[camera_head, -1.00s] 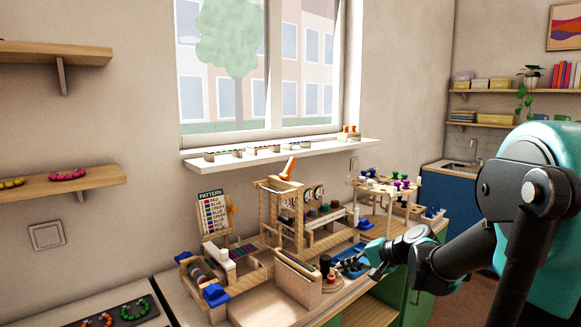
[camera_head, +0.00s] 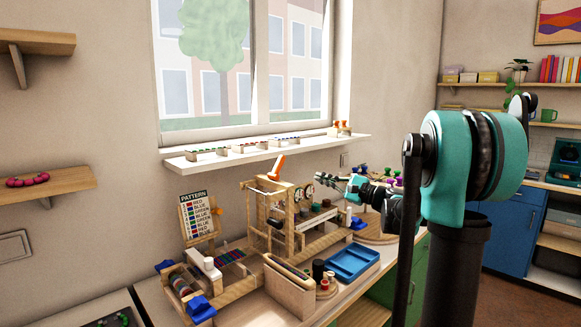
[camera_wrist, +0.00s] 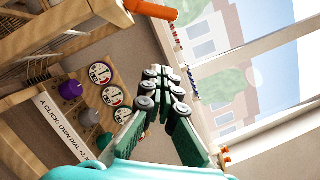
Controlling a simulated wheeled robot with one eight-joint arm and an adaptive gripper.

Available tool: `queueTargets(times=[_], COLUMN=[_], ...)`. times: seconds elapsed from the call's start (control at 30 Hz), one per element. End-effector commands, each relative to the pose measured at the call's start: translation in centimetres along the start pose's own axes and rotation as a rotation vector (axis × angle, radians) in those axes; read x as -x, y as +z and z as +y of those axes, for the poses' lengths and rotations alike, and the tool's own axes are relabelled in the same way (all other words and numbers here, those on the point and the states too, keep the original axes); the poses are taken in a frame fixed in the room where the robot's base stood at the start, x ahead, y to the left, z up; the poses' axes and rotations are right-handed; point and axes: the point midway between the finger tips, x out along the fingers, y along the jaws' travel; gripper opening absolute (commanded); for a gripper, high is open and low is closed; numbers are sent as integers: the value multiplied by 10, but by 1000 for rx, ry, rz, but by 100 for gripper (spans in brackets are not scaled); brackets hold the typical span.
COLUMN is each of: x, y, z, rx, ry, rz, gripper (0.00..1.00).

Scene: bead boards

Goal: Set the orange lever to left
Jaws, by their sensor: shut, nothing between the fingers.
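The orange lever (camera_head: 278,166) stands on top of the wooden frame (camera_head: 262,205), its upper end leaning a little to the right in the head view. In the wrist view the orange lever (camera_wrist: 150,9) shows at the top edge, cut off by the frame. My gripper (camera_head: 322,178) is to the right of the lever at about its height, apart from it, with its fingers pointing left. In the wrist view my gripper (camera_wrist: 163,78) is shut and empty. The lever's pivot is not clear.
Dials (camera_wrist: 107,82) and knobs (camera_wrist: 71,89) stand below my gripper. The window sill (camera_head: 270,149) runs behind, with small bead trays on it. A pattern board (camera_head: 196,216) is left of the frame; a blue tray (camera_head: 352,262) is at the right front.

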Motion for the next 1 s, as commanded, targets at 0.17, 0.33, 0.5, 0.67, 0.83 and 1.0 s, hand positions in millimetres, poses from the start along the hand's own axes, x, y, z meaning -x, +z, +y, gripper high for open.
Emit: queueTargets(times=[0.17, 0.33, 0.5, 0.67, 0.83, 1.0], x=[-6, -30, -64, -95, -106, -109], y=[0, 1, 1, 1, 20, 35], z=[1, 1, 1, 1, 1, 1], rx=[0, 1, 1, 1, 1, 1], ry=[2, 4, 3, 3, 2, 2], rz=[-2, -3, -3, -2, -1, -1], gripper=[0, 0, 0, 0, 0, 0])
